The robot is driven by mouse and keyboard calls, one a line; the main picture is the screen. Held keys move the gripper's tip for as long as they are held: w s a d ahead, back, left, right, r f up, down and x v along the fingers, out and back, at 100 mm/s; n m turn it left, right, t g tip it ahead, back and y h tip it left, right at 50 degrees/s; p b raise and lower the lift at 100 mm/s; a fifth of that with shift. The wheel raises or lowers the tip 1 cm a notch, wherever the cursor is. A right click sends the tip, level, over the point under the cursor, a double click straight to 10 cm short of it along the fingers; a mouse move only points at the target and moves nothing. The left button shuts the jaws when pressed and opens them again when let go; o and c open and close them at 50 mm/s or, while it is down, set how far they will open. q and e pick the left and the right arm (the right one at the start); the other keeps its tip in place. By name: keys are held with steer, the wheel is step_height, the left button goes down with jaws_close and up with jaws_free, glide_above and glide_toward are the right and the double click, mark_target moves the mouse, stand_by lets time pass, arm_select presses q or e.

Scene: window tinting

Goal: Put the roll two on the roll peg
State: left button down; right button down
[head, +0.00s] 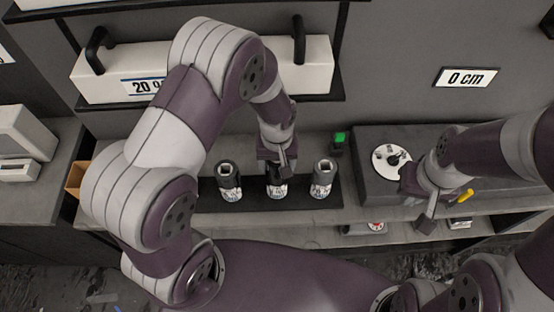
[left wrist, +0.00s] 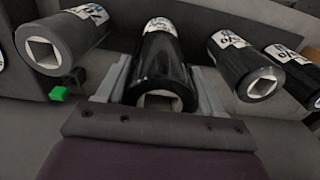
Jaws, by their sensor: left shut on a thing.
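Dark rolls with white printed labels stand on a black mat (head: 305,203) on the counter. My left gripper (head: 279,168) is over the middle roll (head: 277,187) seen in the head view and is shut on it. In the left wrist view this black roll (left wrist: 163,62) sits between the two grey fingers, its square hole facing the camera. I cannot read a label that tells which roll is roll two. A white disc with a black centre piece (head: 392,158), perhaps the roll peg, is on a dark grey block. My right gripper (head: 427,212) is at the block's front edge; its jaw state is unclear.
Rolls stand close on both sides of the held one: a left roll (head: 229,182) and a right roll (head: 322,180). A small green object (head: 340,139) is behind them. A yellow item (head: 466,195) lies near my right gripper. A white cabinet front (head: 310,62) is above.

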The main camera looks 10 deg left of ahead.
arm_select(q)
steer(key=shift+s+a+r, duration=0.1)
steer(key=shift+s+a, duration=0.05)
steer(key=shift+s, duration=0.15)
steer(key=shift+c, duration=1.3)
jaws_free()
steer(key=shift+o, duration=0.5)
steer(key=shift+w+f, duration=0.15)
steer(key=shift+f, duration=0.05)
steer(key=shift+r, duration=0.2)
step_height(320, 180, up, 12)
steer(key=b, duration=0.3)
steer(key=s+a+f+m+t, duration=0.1)
steer(key=s+a+m, duration=0.2)
steer(key=s+a, duration=0.4)
steer(key=shift+s+a, duration=0.15)
steer(key=shift+s, duration=0.7)
arm_select(e)
steer(key=shift+s+a+f, duration=0.1)
steer(key=shift+s+f, duration=0.05)
steer(key=shift+f, duration=0.45)
steer(key=shift+s+a+f, duration=0.1)
steer(key=shift+f, duration=0.5)
